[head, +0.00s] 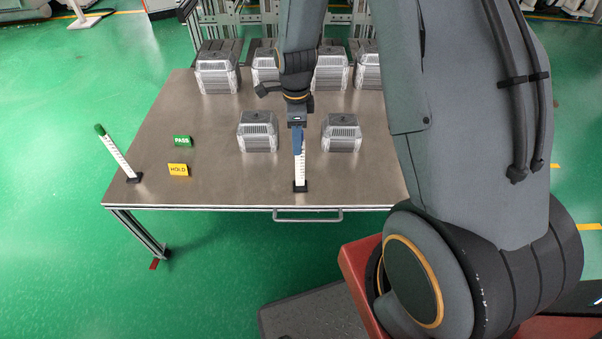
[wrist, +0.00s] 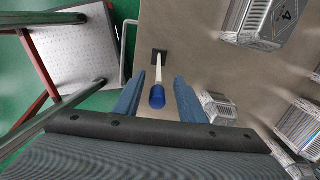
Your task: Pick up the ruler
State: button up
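A white ruler with dark markings (head: 300,172) stands upright in a small black base near the table's front edge. In the wrist view its blue cap (wrist: 157,97) shows between the fingers, with its white strip (wrist: 159,70) running to the base. My gripper (head: 297,152) points down over this ruler and hides its top in the head view. In the wrist view my gripper (wrist: 158,97) is open, with a gap on both sides of the cap. A second white ruler with a green cap (head: 117,152) stands tilted in the picture at the table's left corner.
Several more line the back of the metal table (head: 225,185). A green PASS sign (head: 183,141) and a yellow HOLD sign (head: 178,170) stand at left.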

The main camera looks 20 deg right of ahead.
aim_at(300, 162)
jog(key=shift+s+d+f+p, duration=0.1)
jog(key=shift+f+p, duration=0.3)
jog(key=shift+f, duration=0.95)
jog(key=shift+s+d+f+p, duration=0.1)
jog(key=shift+f+p, duration=0.25)
jog(key=shift+f, duration=1)
grip_shut()
